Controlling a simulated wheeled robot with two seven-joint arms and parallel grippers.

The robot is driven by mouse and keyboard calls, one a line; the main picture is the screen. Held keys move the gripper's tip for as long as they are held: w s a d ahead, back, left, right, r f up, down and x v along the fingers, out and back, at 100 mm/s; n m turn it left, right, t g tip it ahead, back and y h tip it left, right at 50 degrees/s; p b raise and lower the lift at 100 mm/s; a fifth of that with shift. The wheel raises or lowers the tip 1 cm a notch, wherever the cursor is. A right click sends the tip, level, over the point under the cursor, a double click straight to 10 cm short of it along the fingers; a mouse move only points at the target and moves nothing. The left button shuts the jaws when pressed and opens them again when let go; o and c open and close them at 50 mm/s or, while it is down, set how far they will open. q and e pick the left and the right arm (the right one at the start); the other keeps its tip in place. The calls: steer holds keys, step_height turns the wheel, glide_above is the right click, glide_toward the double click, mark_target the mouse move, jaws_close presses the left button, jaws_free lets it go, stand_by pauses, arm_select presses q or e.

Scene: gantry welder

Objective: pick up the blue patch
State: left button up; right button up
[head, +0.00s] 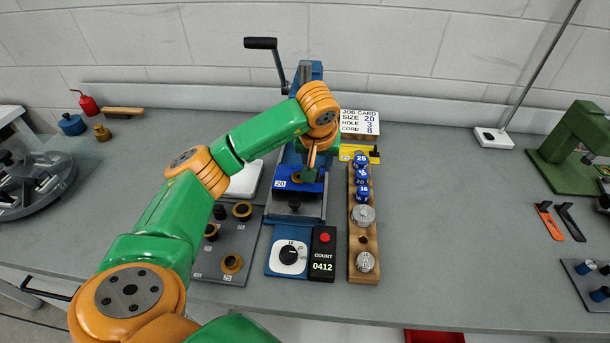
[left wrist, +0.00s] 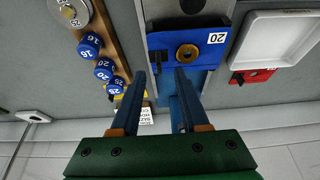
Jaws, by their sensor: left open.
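The blue patch (head: 313,187) lies on the press bed and has a white label reading 20 and a brass ring on it. It also shows in the left wrist view (left wrist: 205,36), flat, with its label and brass ring (left wrist: 187,52). My left gripper (head: 307,170) is over the far side of the press bed, close to the patch. In the left wrist view the two fingers (left wrist: 161,74) are apart with nothing between them, their tips by the patch's lower edge. I cannot tell whether they touch it. My arm hides part of the press. My right gripper is not in view.
A wooden rack (head: 354,273) with blue numbered knobs and metal discs stands right of the press. A grey plate (head: 225,270) with brass rings is at left. A white tray (left wrist: 283,38) and a red piece (left wrist: 262,75) lie beside the press.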

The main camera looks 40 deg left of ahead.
mark_target(299, 174)
arm_select(q)
steer(key=p+x, duration=0.1)
steer(key=x, duration=0.4)
steer(key=shift+w, duration=0.15)
steer(key=shift+r, duration=0.1)
jaws_close()
steer(key=shift+r, duration=0.1)
